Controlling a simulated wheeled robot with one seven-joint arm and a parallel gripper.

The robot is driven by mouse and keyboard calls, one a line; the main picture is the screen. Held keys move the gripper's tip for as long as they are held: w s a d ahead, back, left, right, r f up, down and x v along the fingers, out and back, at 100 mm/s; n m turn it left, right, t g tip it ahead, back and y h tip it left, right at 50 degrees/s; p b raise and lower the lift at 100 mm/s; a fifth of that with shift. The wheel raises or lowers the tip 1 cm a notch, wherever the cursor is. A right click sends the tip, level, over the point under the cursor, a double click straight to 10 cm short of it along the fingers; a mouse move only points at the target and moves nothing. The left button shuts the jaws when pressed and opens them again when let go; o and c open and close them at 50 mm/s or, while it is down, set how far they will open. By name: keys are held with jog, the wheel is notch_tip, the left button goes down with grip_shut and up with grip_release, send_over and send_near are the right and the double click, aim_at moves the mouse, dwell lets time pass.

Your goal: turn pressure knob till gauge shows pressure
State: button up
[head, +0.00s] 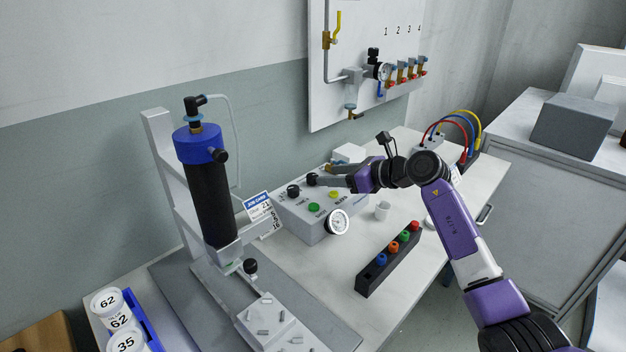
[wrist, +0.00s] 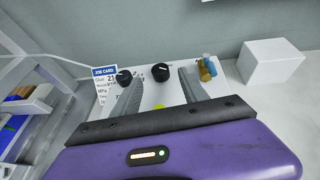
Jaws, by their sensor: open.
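The labels are too small to tell which knob is for pressure. A round white gauge (head: 338,222) sits at the box's front; its reading is too small to make out. My gripper (wrist: 160,78) is open, pointing at the box. In the wrist view the right knob (wrist: 161,71) shows between the fingertips, without clear contact; the left knob (wrist: 124,77) lies beside the left finger.
A job card (head: 258,207) stands at the box's left, near a black cylinder with a blue cap (head: 199,146). A white block (wrist: 273,62) is right of the box.

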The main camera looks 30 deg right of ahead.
aim_at(314, 176)
jog(key=b+x, duration=0.1)
jog(key=x, duration=0.4)
jog(key=shift+w+a+f, duration=0.15)
jog(key=shift+w+a, duration=0.05)
jog(key=shift+w, duration=0.15)
jog(key=shift+c, duration=0.2)
grip_shut()
